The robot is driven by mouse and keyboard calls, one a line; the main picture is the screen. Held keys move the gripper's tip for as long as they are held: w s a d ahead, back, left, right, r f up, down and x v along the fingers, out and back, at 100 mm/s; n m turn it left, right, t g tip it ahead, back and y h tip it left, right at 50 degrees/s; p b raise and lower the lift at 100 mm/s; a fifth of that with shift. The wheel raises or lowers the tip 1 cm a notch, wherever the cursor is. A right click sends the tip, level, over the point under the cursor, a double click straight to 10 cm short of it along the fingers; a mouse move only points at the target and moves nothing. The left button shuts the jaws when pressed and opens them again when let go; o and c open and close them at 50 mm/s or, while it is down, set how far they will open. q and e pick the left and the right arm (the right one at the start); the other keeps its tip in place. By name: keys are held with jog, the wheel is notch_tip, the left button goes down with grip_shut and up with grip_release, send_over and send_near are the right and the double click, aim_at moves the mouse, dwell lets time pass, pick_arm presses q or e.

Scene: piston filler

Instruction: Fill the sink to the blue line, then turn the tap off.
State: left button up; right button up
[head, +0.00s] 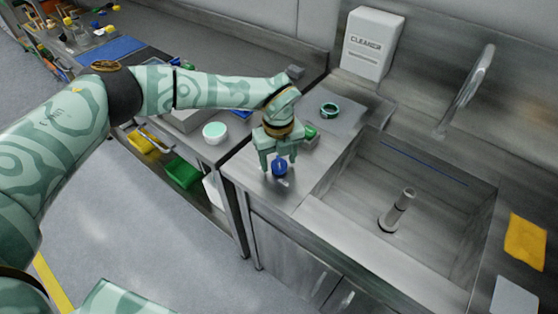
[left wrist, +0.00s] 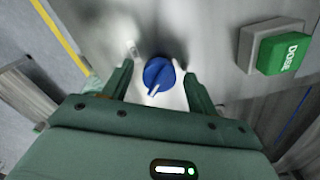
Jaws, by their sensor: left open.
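The steel sink (head: 347,215) is at the right of the head view, with a thin blue line (head: 425,163) along its back wall. I see no water stream or clear water surface in it. A grey upright pipe (head: 398,212) stands in its basin. The curved steel tap (head: 480,75) rises behind it. A blue knob (head: 279,168) with a pale pointer is on the counter left of the sink. My left gripper (head: 279,162) is open over the knob; in the left wrist view the knob (left wrist: 157,74) lies between the fingers. My right gripper is not seen.
A green DOSE button (left wrist: 283,53) on a pale box is close to the knob. A white CLEANER box (head: 371,43) stands behind. A yellow cloth (head: 526,242) is right of the sink.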

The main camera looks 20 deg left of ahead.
pick_arm(q)
jog(key=shift+f, duration=0.25)
jog(key=c, duration=1)
